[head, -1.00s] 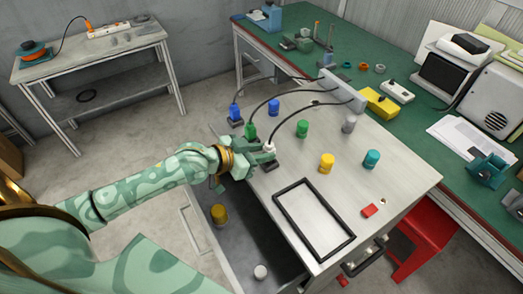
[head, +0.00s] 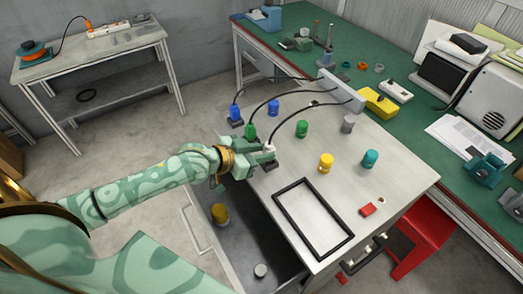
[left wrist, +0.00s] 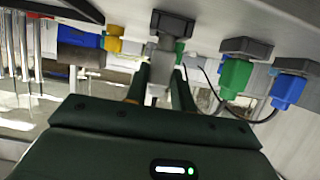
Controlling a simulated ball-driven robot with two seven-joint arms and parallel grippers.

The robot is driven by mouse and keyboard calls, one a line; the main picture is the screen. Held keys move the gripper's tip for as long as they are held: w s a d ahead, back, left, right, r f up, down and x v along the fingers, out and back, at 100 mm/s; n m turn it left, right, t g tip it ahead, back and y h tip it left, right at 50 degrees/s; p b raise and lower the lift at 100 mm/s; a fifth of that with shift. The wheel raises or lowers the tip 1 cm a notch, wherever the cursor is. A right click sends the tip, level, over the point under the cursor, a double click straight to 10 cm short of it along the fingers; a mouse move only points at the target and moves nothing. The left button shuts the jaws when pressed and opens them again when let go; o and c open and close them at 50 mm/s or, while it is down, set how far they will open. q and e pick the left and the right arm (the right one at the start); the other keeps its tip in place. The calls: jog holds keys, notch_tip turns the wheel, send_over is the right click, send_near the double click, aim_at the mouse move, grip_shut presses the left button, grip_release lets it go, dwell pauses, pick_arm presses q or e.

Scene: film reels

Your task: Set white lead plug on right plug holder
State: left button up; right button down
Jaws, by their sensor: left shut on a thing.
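The white lead plug (head: 270,149) is at the left edge of the grey cabinet top, with its black lead running back to a grey lead block (head: 342,90). My left gripper (head: 266,155) is shut on it; in the left wrist view the fingers (left wrist: 160,88) close around the plug's pale body (left wrist: 158,72). The dark right plug holder (head: 269,165) is directly below the plug and also shows in the left wrist view (left wrist: 172,24). Plug and holder line up and look close or touching; I cannot tell whether it is fully seated. My right gripper is out of view.
The green plug (head: 250,131) and blue plug (head: 235,113) stand on holders farther back. Several coloured cylinders, such as a yellow one (head: 326,162), and a black frame (head: 312,256) are on the cabinet top. An open drawer (head: 232,260) lies below my left arm.

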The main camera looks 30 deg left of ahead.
pick_arm(q)
jog(key=shift+f+b, duration=0.35)
jog(key=shift+f, duration=0.25)
jog(key=o, duration=0.7)
jog(key=p+v, duration=0.2)
jog(key=v, duration=0.1)
jog(key=shift+s+r+p, duration=0.15)
jog(key=shift+r+p, duration=0.05)
jog(key=shift+p, duration=0.1)
jog(key=p+v, duration=0.5)
jog(key=v, duration=0.2)
jog(key=shift+s+a, duration=0.25)
jog(key=shift+a, duration=0.05)
jog(key=shift+f, duration=0.1)
